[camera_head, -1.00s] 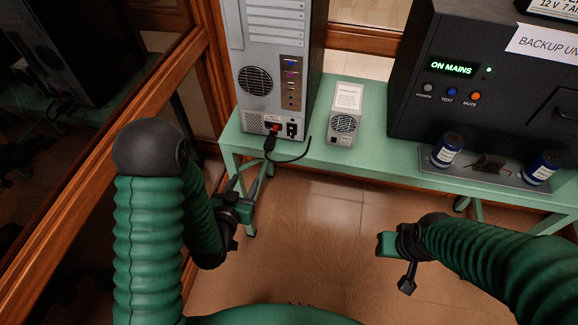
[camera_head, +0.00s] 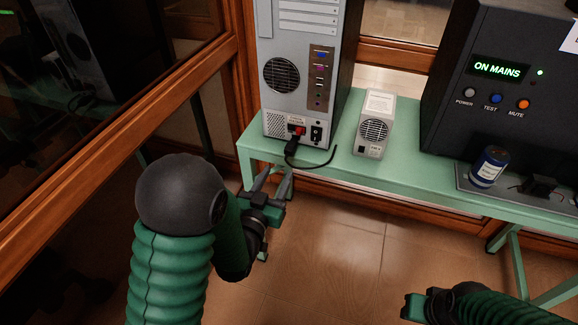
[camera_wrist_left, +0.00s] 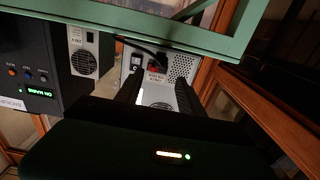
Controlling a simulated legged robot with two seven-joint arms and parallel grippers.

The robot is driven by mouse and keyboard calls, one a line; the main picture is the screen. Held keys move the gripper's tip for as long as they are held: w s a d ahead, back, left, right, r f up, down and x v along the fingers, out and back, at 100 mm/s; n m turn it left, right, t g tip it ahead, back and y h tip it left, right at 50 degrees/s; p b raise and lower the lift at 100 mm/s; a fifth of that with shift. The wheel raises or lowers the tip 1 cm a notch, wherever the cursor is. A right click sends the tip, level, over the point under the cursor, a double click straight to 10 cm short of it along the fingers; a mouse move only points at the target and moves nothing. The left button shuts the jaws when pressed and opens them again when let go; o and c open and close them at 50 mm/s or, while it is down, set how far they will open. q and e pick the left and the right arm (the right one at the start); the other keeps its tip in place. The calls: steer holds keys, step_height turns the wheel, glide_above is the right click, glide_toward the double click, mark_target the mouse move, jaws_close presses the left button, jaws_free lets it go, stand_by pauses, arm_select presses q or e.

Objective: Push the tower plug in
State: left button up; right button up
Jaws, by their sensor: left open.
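The grey tower (camera_head: 295,65) stands on the green bench with its back panel toward me. A black plug (camera_head: 292,144) is at the red-marked socket low on that panel, its black cable curving right across the bench; I cannot tell how deep the plug sits. My left gripper (camera_head: 272,184) is open and empty, below and in front of the bench edge, pointing up toward the plug and apart from it. In the left wrist view, the tower (camera_wrist_left: 181,68) shows inverted between the open fingers. My right gripper (camera_head: 418,304) is low at the right, its jaws unclear.
The green bench (camera_head: 402,180) has its front edge between my left gripper and the plug. A small grey unit (camera_head: 374,125) stands right of the tower. A black backup unit (camera_head: 500,110) and a blue can (camera_head: 489,167) are further right. A wooden frame (camera_head: 130,135) borders the left.

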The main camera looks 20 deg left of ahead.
mark_target(288, 153)
arm_select(q)
steer(key=w+b, duration=0.2)
steer(key=w, duration=0.8)
steer(key=shift+w+d, duration=0.1)
arm_select(e)
steer(key=x, duration=0.3)
steer(key=shift+s+f, duration=0.35)
arm_select(q)
steer(key=shift+c, duration=0.2)
jaws_close()
